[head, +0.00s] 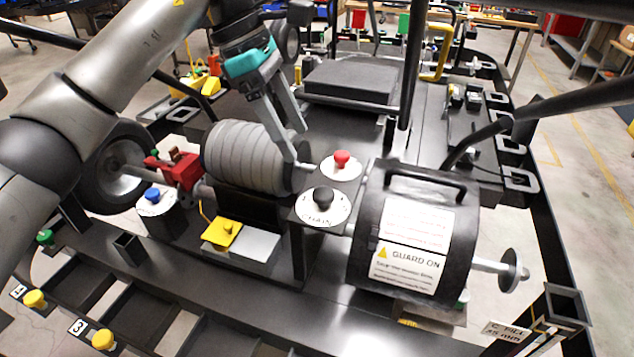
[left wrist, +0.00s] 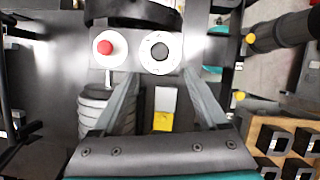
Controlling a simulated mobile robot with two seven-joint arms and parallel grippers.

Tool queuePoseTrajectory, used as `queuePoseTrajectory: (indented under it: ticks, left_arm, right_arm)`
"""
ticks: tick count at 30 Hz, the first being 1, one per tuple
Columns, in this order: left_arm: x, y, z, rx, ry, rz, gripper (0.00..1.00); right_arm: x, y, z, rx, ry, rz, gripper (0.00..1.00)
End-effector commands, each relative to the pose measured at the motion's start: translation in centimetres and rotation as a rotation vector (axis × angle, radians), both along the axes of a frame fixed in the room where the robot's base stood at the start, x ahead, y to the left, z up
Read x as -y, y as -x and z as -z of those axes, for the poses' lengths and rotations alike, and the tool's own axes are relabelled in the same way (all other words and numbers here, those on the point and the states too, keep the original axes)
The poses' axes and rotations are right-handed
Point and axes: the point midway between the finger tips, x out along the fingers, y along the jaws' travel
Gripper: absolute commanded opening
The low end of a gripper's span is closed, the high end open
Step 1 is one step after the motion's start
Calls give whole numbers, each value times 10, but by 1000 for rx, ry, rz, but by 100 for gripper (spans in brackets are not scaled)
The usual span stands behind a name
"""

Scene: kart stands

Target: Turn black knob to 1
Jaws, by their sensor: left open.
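The black knob (head: 323,197) stands on a round white dial (head: 308,213) on a dark bracket in the middle of the head view. The dial has marks and lettering, but I cannot read which number the knob points to. In the left wrist view the black knob (left wrist: 160,52) sits at the dial's centre, just ahead of the fingertips. My left gripper (head: 298,146) is open and empty, with teal at its base. Its fingers slant down, above and left of the knob in the head view, apart from it. The fingers also show in the left wrist view (left wrist: 160,76). My right gripper is not in view.
A red knob (head: 342,158) on a white disc is close beside the dial. A ribbed grey cylinder (head: 240,157) lies left of it, and a black drum with a "GUARD ON" label (head: 408,257) is right. A blue knob (head: 152,194) and yellow block (head: 222,232) are left.

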Motion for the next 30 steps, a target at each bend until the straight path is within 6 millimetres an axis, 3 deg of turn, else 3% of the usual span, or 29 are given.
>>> queuePoseTrajectory:
  ticks: [6, 13, 18, 28, 30]
  left_arm:
    - [19, 4, 47, -4, 0, 3, 76]
    - [34, 6, 83, -3, 2, 1, 76]
    - [40, 6, 96, -2, 2, 2, 76]
    - [41, 6, 98, 0, 2, 1, 76]
    - [41, 6, 98, 0, 2, 1, 68]
  right_arm:
    - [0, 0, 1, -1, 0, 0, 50]
    - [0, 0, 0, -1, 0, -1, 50]
    - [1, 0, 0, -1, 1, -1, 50]
    - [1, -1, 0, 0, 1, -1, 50]
    - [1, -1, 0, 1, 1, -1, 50]
